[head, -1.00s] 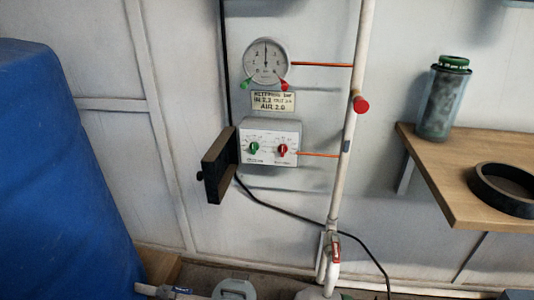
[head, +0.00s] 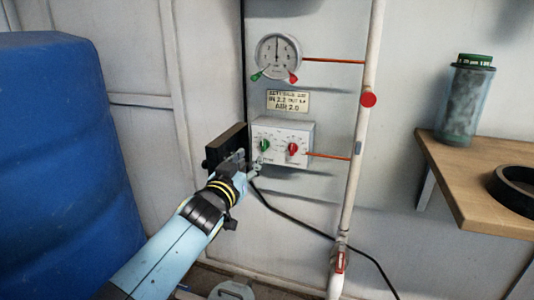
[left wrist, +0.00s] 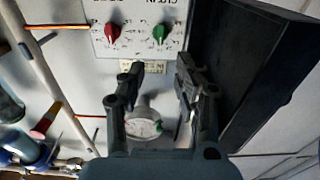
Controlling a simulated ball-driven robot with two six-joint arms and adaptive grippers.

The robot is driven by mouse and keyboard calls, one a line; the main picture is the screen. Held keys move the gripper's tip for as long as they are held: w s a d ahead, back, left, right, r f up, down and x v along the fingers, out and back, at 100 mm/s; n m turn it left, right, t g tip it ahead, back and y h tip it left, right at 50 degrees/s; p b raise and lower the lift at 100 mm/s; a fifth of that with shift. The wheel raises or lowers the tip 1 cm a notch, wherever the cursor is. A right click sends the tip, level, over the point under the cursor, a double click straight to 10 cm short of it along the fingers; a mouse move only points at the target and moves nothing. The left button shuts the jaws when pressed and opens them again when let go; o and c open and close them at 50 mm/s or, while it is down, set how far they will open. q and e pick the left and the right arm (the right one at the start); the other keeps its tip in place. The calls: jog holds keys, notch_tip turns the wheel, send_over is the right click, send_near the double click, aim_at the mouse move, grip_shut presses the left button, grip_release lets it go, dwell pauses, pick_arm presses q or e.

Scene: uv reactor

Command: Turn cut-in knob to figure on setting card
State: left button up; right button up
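The white control box (head: 297,130) on the wall carries a green knob (head: 265,143) on the left and a red knob (head: 292,149) on the right. In the left wrist view, which is upside down, the green knob (left wrist: 160,33) sits by lettering that reads like "CUT IN". The setting card (head: 288,101) hangs above the box; its lines seem to read "IN 2.2" and "AIR 2.0". My left gripper (head: 248,164) is just below and left of the box. In its wrist view the fingers (left wrist: 157,72) are apart and empty, short of the green knob. My right gripper is not in view.
A dark open cover (head: 222,146) stands out at the box's left, close beside my left gripper. A round gauge (head: 278,57) is above the card. A white pipe (head: 358,150) runs down at right. A blue tank (head: 60,170) stands left; a wooden shelf (head: 465,180) is right.

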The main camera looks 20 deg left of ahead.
aim_at(263, 146)
pick_arm(q)
jog(key=w, duration=0.1)
jog(key=w+b, duration=0.1)
jog(key=w, duration=0.1)
jog(key=w+b, duration=0.1)
jog(key=w, duration=0.1)
jog(key=shift+w+d+f, duration=0.1)
jog(key=shift+w+f, duration=0.1)
jog(key=shift+f, duration=0.1)
jog(key=w+b, duration=0.1)
jog(key=w, duration=0.2)
jog(key=shift+w, duration=0.25)
jog(key=shift+w+r+b, duration=0.1)
jog(key=shift+w+b, duration=0.25)
jog(key=shift+r, duration=0.1)
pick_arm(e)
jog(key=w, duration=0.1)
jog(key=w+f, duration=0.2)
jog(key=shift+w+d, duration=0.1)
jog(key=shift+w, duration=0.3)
pick_arm(q)
jog(key=shift+c, duration=0.4)
grip_shut()
